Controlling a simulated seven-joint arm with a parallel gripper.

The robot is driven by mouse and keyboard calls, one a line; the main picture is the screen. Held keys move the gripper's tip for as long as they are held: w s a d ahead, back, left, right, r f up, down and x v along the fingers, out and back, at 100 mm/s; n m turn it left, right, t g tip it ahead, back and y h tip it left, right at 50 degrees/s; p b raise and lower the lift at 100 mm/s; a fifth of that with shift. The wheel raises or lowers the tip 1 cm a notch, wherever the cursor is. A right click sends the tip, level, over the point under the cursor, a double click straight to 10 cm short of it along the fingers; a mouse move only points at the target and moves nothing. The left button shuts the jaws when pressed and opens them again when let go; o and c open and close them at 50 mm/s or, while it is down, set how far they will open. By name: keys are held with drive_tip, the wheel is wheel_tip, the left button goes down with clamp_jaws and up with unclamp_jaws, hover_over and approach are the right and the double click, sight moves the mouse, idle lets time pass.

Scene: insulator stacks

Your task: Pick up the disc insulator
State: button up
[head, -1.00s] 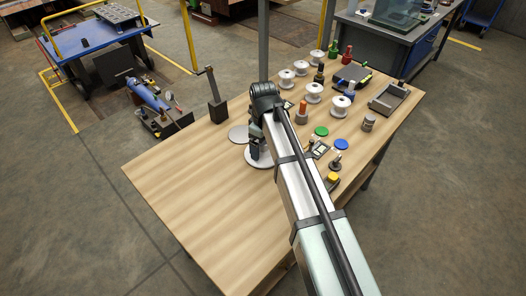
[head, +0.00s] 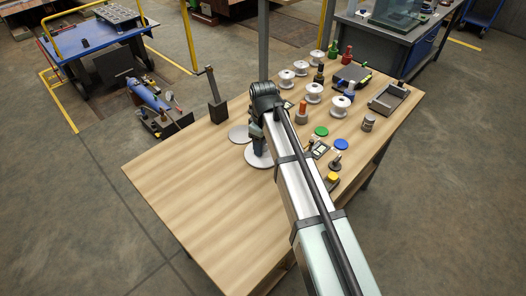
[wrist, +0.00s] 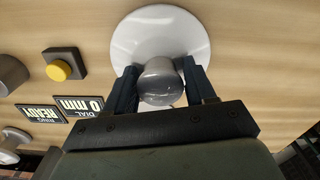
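The disc insulator is a white round disc with a grey metal cap; in the wrist view the disc (wrist: 160,28) lies on the wooden table with its cap (wrist: 160,80) toward me. In the head view the white disc (head: 258,161) shows below my gripper (head: 258,148), partly hidden by it. In the wrist view my gripper (wrist: 160,76) has one blue-grey finger on each side of the cap. The fingers look apart with narrow gaps beside the cap; contact is hard to judge.
White spools (head: 313,92) and small parts crowd the table's right side. The table's left and front (head: 190,185) are clear.

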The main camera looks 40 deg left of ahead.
drive_tip(key=shift+d+f, duration=0.15)
drive_tip(key=shift+f, duration=0.1)
clamp_jaws()
drive_tip(key=shift+r, duration=0.1)
